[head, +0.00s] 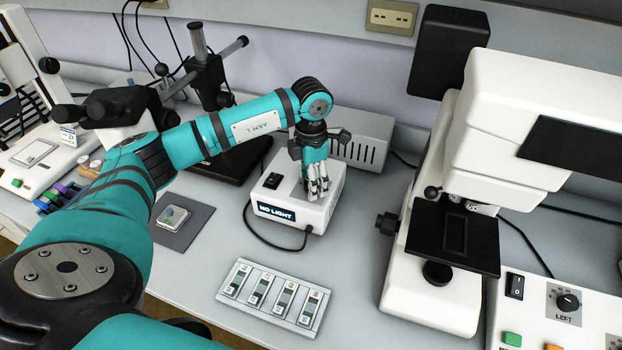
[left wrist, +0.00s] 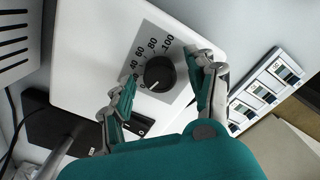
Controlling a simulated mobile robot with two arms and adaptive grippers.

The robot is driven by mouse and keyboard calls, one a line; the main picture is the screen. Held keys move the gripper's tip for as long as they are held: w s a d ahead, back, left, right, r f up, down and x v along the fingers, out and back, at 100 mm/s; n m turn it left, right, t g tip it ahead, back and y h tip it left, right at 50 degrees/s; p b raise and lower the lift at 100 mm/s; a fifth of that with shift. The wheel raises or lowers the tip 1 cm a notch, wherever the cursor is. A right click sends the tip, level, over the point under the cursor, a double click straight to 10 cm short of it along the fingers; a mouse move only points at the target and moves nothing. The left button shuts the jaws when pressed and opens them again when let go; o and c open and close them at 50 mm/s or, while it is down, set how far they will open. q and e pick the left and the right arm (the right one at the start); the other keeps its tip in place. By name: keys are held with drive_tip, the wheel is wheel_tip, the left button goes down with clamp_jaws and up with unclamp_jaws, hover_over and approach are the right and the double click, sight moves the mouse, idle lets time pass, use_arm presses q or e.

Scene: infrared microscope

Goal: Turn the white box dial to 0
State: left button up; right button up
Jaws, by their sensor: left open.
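The white box (head: 290,212) stands on the bench in the middle of the head view, with a "NO LIGHT" label on its front and a black rocker switch (head: 272,181) on top. Its black dial (left wrist: 160,74) shows in the left wrist view, on a grey scale plate with numbers up to 100. A light pointer mark shows on the dial's lower left. My left gripper (head: 317,192) points down over the box top. In the left wrist view its fingers (left wrist: 163,90) are open on either side of the dial, apart from it. In the head view the gripper hides the dial.
A slide holder (head: 272,311) with several slides lies in front of the box. A white microscope (head: 440,265) stands to the right, and a control panel (head: 535,325) with a "LEFT" knob is at bottom right. A grey vented box (head: 375,140) is behind.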

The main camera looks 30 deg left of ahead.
use_arm(q)
wheel_tip(320, 180, up, 12)
idle(0.4)
drive_tip(key=shift+f, duration=0.1)
idle(0.4)
